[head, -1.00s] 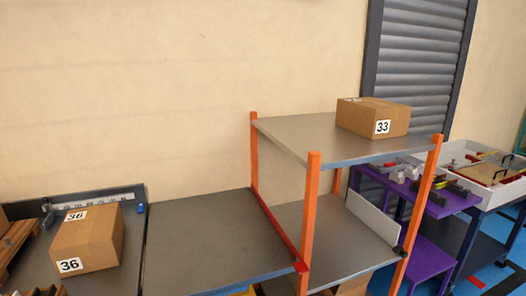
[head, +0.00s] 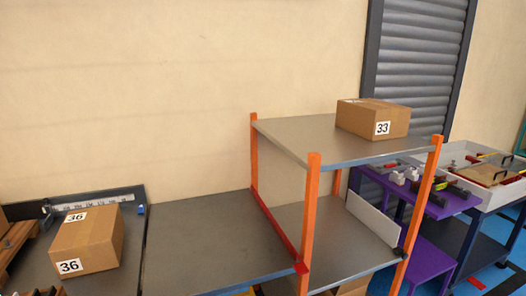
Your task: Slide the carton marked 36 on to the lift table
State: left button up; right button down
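The carton marked 36 (head: 97,244) is a brown box with white labels on its top and front. It sits upright on a dark grey surface (head: 118,281) with a scale along its back edge, at the left of the head view. A wide, empty dark grey table top (head: 205,238) lies just to its right, with a narrow seam between; I cannot tell for certain that this is the lift table. Neither of my grippers is clearly in view.
An orange-posted rack (head: 312,215) stands right of the table top. The carton marked 33 (head: 370,118) is on its upper shelf (head: 290,133). A purple cart (head: 445,208) and a white tray (head: 500,197) stand farther right. Wooden slats (head: 14,243) are at the left edge.

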aim_at(90, 240)
jog(key=j+u, duration=0.2)
jog(key=u, duration=0.95)
jog(key=j+z, duration=0.2)
jog(key=z, duration=0.25)
jog(key=i+j+z, duration=0.1)
jog(key=j+z, duration=0.15)
jog(key=z, duration=0.25)
jog(key=j+z, duration=0.45)
jog(key=j, duration=0.4)
jog(key=k+j+z, duration=0.1)
jog(key=j, duration=0.4)
jog(key=k+j+z, duration=0.1)
jog(key=j, duration=0.35)
jog(key=k+j, duration=0.1)
jog(key=j, duration=1.25)
jog(key=k, duration=0.05)
